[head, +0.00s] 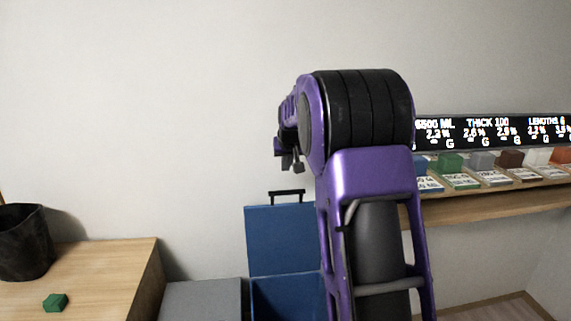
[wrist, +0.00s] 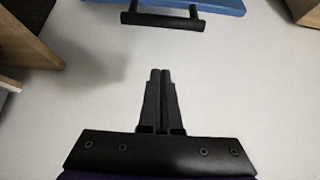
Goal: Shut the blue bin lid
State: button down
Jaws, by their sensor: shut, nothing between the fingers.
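The blue bin (head: 285,298) stands low in the head view, partly hidden by my arm. Its blue lid (head: 278,240) stands open and upright at the back, near the wall. A black handle (head: 287,193) is on the lid's top edge. In the wrist view the lid (wrist: 215,4) shows as a strip at the top, with its handle (wrist: 162,19) beyond my fingertips. My gripper (wrist: 160,72) is shut and empty, apart from the handle. In the head view my gripper (head: 292,163) is small and partly hidden, above the handle.
A grey box (head: 202,300) is left of the bin. Further left, a wooden table (head: 105,270) holds a green block (head: 55,302) and a black bucket (head: 24,242). At right, a wooden shelf (head: 490,208) holds several coloured blocks and cards below a display (head: 490,132).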

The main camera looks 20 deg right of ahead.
jog(key=shift+s+f+b, duration=0.1)
jog(key=shift+f+b, duration=0.35)
jog(key=shift+f, duration=2.5)
